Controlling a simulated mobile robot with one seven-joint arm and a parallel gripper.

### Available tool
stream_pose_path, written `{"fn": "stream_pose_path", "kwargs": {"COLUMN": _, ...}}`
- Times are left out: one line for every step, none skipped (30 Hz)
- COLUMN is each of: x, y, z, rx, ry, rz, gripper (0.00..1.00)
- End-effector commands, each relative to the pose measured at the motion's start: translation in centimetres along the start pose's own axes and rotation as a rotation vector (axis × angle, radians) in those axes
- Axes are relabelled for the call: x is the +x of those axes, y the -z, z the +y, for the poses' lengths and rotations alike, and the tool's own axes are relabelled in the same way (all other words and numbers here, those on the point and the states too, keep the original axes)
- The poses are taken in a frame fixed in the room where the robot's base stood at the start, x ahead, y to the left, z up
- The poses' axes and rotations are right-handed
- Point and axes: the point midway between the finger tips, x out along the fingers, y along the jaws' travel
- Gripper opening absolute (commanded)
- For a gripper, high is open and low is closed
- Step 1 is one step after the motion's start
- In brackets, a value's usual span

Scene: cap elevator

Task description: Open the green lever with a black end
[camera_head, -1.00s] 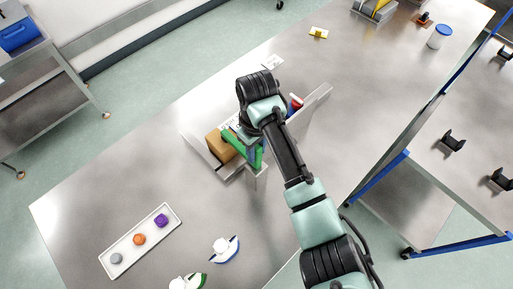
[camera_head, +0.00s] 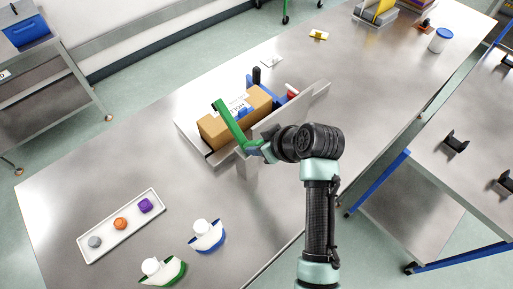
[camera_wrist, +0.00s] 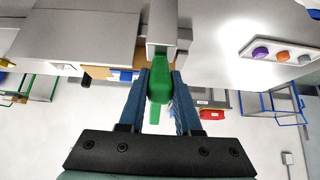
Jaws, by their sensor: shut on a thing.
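The green lever (camera_head: 231,122) stands at the near side of a grey fixture (camera_head: 222,157), its long bar slanting up across a cardboard box. My gripper (camera_head: 262,151) is at the lever's lower right end, partly hidden by my wrist in the head view. In the wrist view the blue fingers of my gripper (camera_wrist: 160,84) are closed around a green part of the lever (camera_wrist: 160,77), next to a grey post (camera_wrist: 170,30). A black upright cylinder (camera_head: 257,74) stands behind the box near blue parts.
The labelled cardboard box (camera_head: 212,129) lies in the fixture, with a red item (camera_head: 292,94) by its right end. A white tray (camera_head: 88,250) with coloured pieces and two toy boats (camera_head: 208,237) (camera_head: 163,271) lie at the front left.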

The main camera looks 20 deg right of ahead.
Motion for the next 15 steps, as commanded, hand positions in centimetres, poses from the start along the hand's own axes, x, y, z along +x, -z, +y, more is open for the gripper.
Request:
{"fn": "stream_pose_path", "kwargs": {"x": 0.7, "y": -1.1, "z": 0.1, "rx": 0.005, "ry": -0.003, "rz": 0.050, "gripper": 0.00}}
{"fn": "stream_pose_path", "kwargs": {"x": 0.7, "y": -1.3, "z": 0.0, "rx": 0.005, "ry": -0.002, "rz": 0.076, "gripper": 0.00}}
{"fn": "stream_pose_path", "kwargs": {"x": 0.8, "y": -1.6, "z": 0.1, "rx": 0.003, "ry": -0.003, "rz": 0.110, "gripper": 0.00}}
{"fn": "stream_pose_path", "kwargs": {"x": 0.8, "y": -1.7, "z": 0.1, "rx": 0.004, "ry": -0.004, "rz": 0.136, "gripper": 0.00}}
{"fn": "stream_pose_path", "kwargs": {"x": 0.8, "y": -1.9, "z": 0.1, "rx": 0.003, "ry": -0.004, "rz": 0.160, "gripper": 0.00}}
{"fn": "stream_pose_path", "kwargs": {"x": 0.9, "y": -2.2, "z": 0.1, "rx": 0.003, "ry": -0.004, "rz": 0.191, "gripper": 0.00}}
{"fn": "stream_pose_path", "kwargs": {"x": 0.9, "y": -2.4, "z": 0.1, "rx": 0.001, "ry": -0.004, "rz": 0.213, "gripper": 0.00}}
{"fn": "stream_pose_path", "kwargs": {"x": 1.0, "y": -2.5, "z": 0.1, "rx": 0.002, "ry": -0.003, "rz": 0.236, "gripper": 0.00}}
{"fn": "stream_pose_path", "kwargs": {"x": 1.1, "y": -2.7, "z": 0.1, "rx": 0.001, "ry": -0.004, "rz": 0.265, "gripper": 0.00}}
{"fn": "stream_pose_path", "kwargs": {"x": 1.1, "y": -2.9, "z": 0.1, "rx": 0.000, "ry": -0.005, "rz": 0.287, "gripper": 0.00}}
{"fn": "stream_pose_path", "kwargs": {"x": 1.2, "y": -3.0, "z": 0.1, "rx": 0.001, "ry": -0.004, "rz": 0.308, "gripper": 0.00}}
{"fn": "stream_pose_path", "kwargs": {"x": 1.3, "y": -3.3, "z": 0.1, "rx": 0.001, "ry": -0.004, "rz": 0.335, "gripper": 0.00}}
{"fn": "stream_pose_path", "kwargs": {"x": 1.3, "y": -3.4, "z": 0.1, "rx": 0.000, "ry": -0.004, "rz": 0.355, "gripper": 0.00}}
{"fn": "stream_pose_path", "kwargs": {"x": 1.4, "y": -3.5, "z": 0.1, "rx": -0.001, "ry": -0.004, "rz": 0.375, "gripper": 0.00}}
{"fn": "stream_pose_path", "kwargs": {"x": 1.4, "y": -3.7, "z": 0.1, "rx": 0.000, "ry": -0.004, "rz": 0.399, "gripper": 0.00}}
